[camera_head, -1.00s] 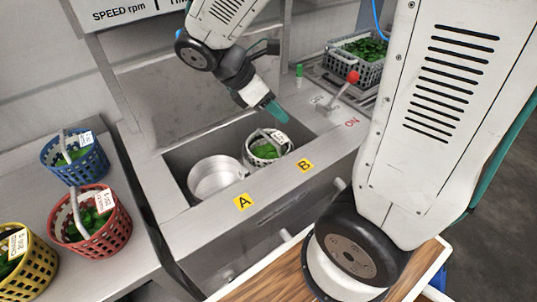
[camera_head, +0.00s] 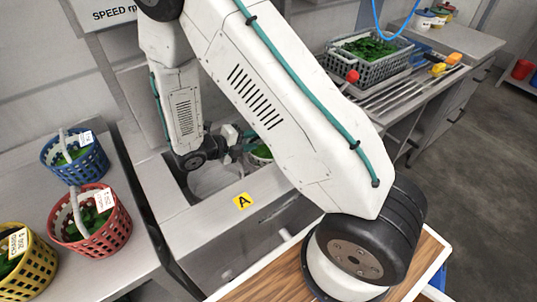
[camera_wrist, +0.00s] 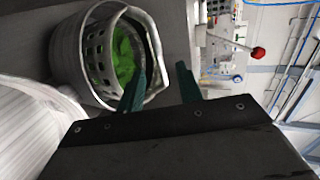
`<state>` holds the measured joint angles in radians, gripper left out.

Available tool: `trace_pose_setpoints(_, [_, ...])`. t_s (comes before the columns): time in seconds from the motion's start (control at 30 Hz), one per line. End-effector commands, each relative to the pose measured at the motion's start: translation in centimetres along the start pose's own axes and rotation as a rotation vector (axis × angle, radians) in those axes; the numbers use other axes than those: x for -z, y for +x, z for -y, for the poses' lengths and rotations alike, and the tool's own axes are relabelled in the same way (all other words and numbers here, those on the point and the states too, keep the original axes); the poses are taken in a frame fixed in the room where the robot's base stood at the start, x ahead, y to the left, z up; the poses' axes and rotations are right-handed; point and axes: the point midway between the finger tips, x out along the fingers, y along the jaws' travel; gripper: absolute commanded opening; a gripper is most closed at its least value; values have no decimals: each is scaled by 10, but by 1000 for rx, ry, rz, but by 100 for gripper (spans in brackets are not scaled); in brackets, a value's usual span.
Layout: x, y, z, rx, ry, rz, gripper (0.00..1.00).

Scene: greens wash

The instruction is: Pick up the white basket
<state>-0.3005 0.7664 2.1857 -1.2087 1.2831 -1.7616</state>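The white basket (camera_wrist: 97,48) holds green leaves and sits in the sink well, seen from above in the wrist view. Its pale handle (camera_wrist: 155,55) arcs at its right side and passes between my fingertips. In the head view only a small part of its leaves (camera_head: 262,152) shows; my arm hides the rest. My gripper (camera_wrist: 160,82) has two green fingers spread apart, the left one overlapping the basket's near edge in the picture. I cannot tell whether either finger touches the handle.
A pale drum (camera_head: 212,180) stands in the well beside the yellow A label (camera_head: 242,201). A red-knobbed lever (camera_head: 352,76) is right of the well. Blue (camera_head: 75,160), red (camera_head: 92,222) and yellow (camera_head: 32,268) baskets stand on the left counter. A grey crate of greens (camera_head: 368,66) is behind right.

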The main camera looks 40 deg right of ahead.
Motion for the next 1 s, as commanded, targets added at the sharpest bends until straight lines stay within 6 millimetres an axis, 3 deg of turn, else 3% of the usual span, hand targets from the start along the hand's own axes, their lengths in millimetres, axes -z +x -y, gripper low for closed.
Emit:
trace_pose_setpoints(0.3, [0, 45, -3, 0, 3, -4, 36])
trace_pose_setpoints(0.63, [-1, 54, -3, 0, 3, -1, 36])
trace_pose_setpoints(0.67, [-1, 54, -3, 0, 3, -1, 33])
trace_pose_setpoints(0.77, [-1, 54, -3, 0, 3, -1, 5])
trace_pose_setpoints(0.8, [-1, 54, -3, 0, 3, -1, 0])
trace_pose_setpoints(1.0, [-1, 53, -3, -1, 3, -1, 0])
